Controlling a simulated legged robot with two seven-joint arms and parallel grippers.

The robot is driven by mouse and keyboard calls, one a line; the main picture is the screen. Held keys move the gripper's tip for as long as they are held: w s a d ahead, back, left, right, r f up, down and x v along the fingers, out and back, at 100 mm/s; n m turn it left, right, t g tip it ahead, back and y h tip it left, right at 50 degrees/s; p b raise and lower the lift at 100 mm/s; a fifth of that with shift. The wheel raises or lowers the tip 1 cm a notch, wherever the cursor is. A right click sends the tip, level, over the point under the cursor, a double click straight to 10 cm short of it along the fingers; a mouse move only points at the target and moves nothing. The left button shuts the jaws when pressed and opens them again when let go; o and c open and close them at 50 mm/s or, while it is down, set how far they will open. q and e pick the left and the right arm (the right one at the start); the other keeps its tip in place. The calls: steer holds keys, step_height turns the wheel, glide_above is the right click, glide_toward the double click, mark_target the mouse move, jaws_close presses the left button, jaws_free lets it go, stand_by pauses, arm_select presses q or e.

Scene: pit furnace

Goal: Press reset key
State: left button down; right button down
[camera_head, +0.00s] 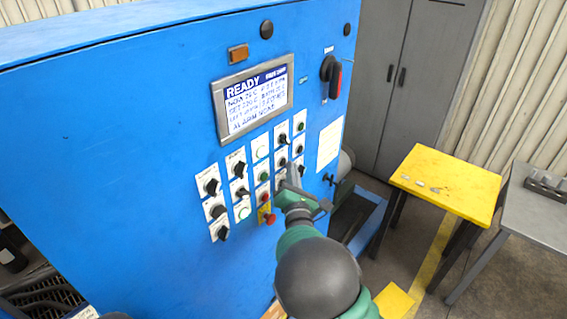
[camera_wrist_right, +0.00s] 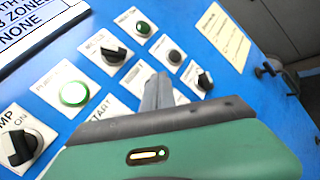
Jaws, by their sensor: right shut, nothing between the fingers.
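The blue control panel (camera_head: 120,130) carries rows of knobs and push buttons on white plates, below a screen (camera_head: 255,97) that reads READY. I cannot read a reset label in either view. My right gripper (camera_head: 292,174) is shut and empty, its fingertips close to the right-hand columns of controls. In the wrist view the shut fingers (camera_wrist_right: 158,88) point at the panel between a black selector (camera_wrist_right: 114,55), a dark round button (camera_wrist_right: 174,57) and a black knob (camera_wrist_right: 204,80). They hide part of the plates behind them. Contact cannot be told. My left gripper is not in view.
A red stop button (camera_head: 269,218) on a yellow plate sits low on the panel, close to my right wrist. A red-and-black rotary switch (camera_head: 332,77) is at upper right. A yellow table (camera_head: 450,173) and grey cabinet (camera_head: 405,100) stand to the right.

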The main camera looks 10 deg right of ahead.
steer(key=shift+s+d, duration=0.1)
steer(key=shift+s, duration=0.15)
steer(key=shift+s+d, duration=0.1)
steer(key=s+d, duration=0.1)
steer(key=s, duration=0.1)
steer(key=s+d, duration=0.1)
steer(key=d, duration=0.1)
steer(key=shift+s, duration=0.4)
steer(key=shift+w, duration=0.1)
steer(key=shift+f, duration=0.1)
stand_by(0.3)
